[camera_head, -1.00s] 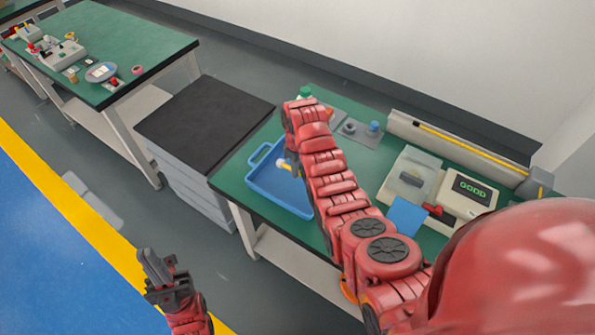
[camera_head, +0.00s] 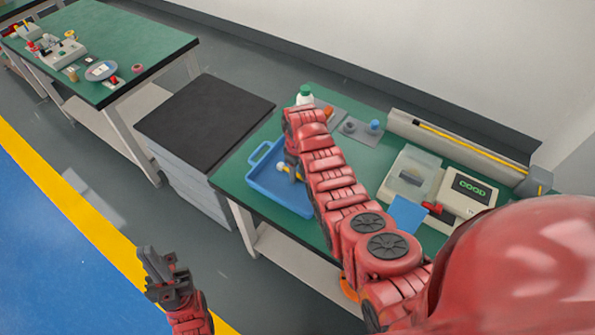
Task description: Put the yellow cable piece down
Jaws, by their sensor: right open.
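A small pale piece with a yellowish part (camera_head: 281,167) shows at the blue tray (camera_head: 262,153), beside my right gripper; it looks like the yellow cable piece, but it is too small to be sure. My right gripper (camera_head: 292,172) is open, low over the tray's inside. Its arm hides part of the tray and most of the fingers. I cannot tell whether the piece touches the fingers or rests on the tray floor. My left gripper (camera_head: 155,264) hangs over the floor at the lower left, away from the tables, with nothing visible in it.
A white bottle with a green cap (camera_head: 305,95) stands behind the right gripper. A grey trough with a long yellow cable (camera_head: 470,141) runs along the table's back. A device reading "GOOD" (camera_head: 468,196) stands at the right. A black-topped stack (camera_head: 205,120) is left of the table.

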